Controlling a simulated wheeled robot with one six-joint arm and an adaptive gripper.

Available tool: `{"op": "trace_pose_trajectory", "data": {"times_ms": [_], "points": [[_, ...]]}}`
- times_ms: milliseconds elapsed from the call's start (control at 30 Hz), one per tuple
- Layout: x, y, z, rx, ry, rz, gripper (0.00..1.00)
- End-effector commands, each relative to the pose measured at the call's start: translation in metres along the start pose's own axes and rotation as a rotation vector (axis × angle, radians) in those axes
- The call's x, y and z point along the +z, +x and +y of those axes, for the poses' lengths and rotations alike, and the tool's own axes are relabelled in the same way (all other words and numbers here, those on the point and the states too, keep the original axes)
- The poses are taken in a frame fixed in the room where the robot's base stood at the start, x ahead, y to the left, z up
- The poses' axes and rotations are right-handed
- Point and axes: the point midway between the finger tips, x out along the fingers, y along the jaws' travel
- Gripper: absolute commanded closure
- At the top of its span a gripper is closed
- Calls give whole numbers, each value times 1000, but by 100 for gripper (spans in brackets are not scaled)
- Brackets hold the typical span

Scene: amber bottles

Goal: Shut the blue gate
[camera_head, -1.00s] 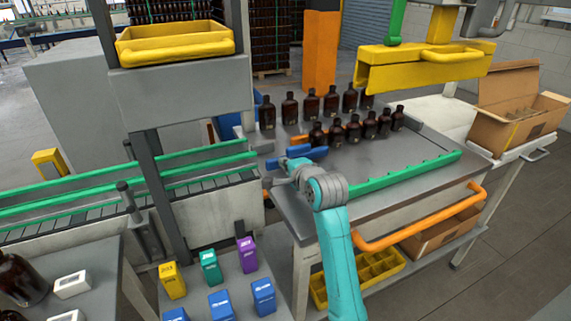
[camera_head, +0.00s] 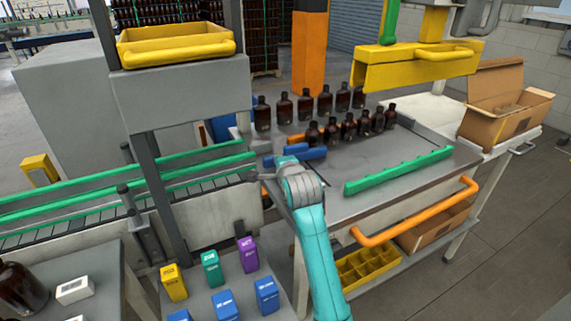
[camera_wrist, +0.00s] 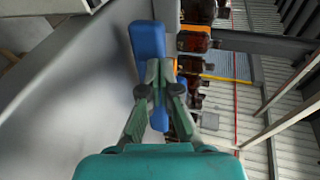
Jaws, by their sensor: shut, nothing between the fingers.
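The blue gate (camera_head: 312,154) is a short blue bar at the left end of the grey worktable, near the end of the conveyor. It also shows in the wrist view (camera_wrist: 148,40), running lengthwise ahead of my fingers. My gripper (camera_wrist: 160,72) is shut and empty, its fingertips overlapping the blue bar in that view. In the head view my gripper (camera_head: 287,166) is at the near side of the gate, and the wrist partly hides this area. I cannot tell whether the fingertips touch the bar.
Two rows of amber bottles (camera_head: 348,127) stand just behind the gate. A green rail (camera_head: 400,171) lies along the table's front, above an orange handle (camera_head: 415,215). A yellow guard (camera_head: 415,66) hangs overhead. The conveyor (camera_head: 130,196) is left; the middle tabletop is clear.

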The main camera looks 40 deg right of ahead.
Motion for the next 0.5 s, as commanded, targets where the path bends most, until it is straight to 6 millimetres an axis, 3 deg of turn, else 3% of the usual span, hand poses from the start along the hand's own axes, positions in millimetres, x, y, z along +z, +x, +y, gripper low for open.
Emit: {"op": "trace_pose_trajectory", "data": {"times_ms": [200, 500], "points": [[11, 12, -5, 0, 42, 140, 100], [13, 26, -9, -1, 93, 297, 100]]}}
